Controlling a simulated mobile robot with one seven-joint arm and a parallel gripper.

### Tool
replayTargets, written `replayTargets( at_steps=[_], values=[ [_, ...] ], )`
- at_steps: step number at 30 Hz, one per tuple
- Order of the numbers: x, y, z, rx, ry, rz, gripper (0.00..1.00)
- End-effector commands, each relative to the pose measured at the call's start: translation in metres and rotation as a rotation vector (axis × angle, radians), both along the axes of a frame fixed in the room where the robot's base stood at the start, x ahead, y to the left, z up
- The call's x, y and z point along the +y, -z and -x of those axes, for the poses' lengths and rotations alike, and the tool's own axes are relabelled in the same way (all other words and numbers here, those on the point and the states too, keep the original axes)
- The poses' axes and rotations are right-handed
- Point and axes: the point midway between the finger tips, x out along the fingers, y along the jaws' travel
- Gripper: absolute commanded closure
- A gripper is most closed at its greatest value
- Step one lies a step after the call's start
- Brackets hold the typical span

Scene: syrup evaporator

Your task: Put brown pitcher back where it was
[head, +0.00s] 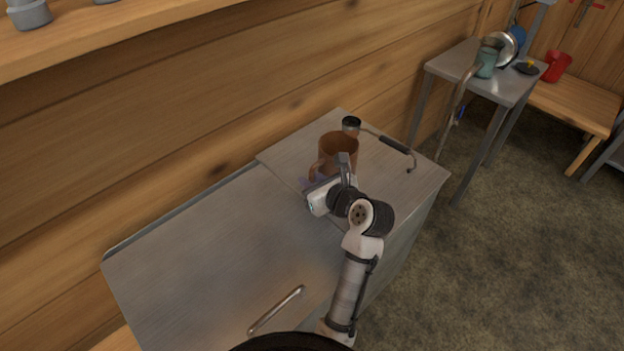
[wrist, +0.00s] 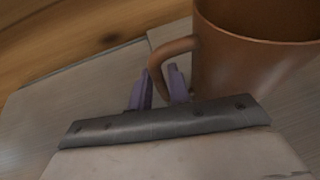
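The brown pitcher (head: 338,152) stands upright, or nearly so, at the raised right end of the metal evaporator top. Its side and curved handle (wrist: 168,50) fill the upper right of the wrist view. My gripper (head: 325,180) is at the handle side of the pitcher. Whether the pitcher's base touches the metal is hidden.
A dark-handled ladle-like tool (head: 393,145) lies right behind the pitcher. A metal bar handle (head: 277,310) is on the evaporator's near part. A small metal table (head: 455,65) with a teal cup (head: 486,64) stands at upper right. The evaporator's left metal top (head: 200,245) is clear.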

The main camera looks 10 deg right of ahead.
Motion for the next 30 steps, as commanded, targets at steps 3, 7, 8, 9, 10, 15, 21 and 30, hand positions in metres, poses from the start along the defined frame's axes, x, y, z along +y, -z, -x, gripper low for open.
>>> replayTargets(
  at_steps=[3, 7, 8, 9, 10, 15, 21, 30],
  values=[
    [0.000, 0.000, 0.000, 0.000, 0.000, 0.000, 0.67],
    [0.000, 0.000, 0.000, 0.000, 0.000, 0.000, 0.67],
    [0.000, 0.000, 0.000, 0.000, 0.000, 0.000, 0.67],
    [0.000, 0.000, 0.000, 0.000, 0.000, 0.000, 0.67],
    [0.000, 0.000, 0.000, 0.000, 0.000, 0.000, 0.67],
    [-0.004, -0.005, 0.006, -0.001, 0.003, 0.000, 0.67],
    [-0.019, -0.020, 0.039, -0.001, 0.005, 0.000, 0.67],
    [-0.040, -0.043, 0.087, -0.002, 0.003, 0.002, 0.67]
  ],
)
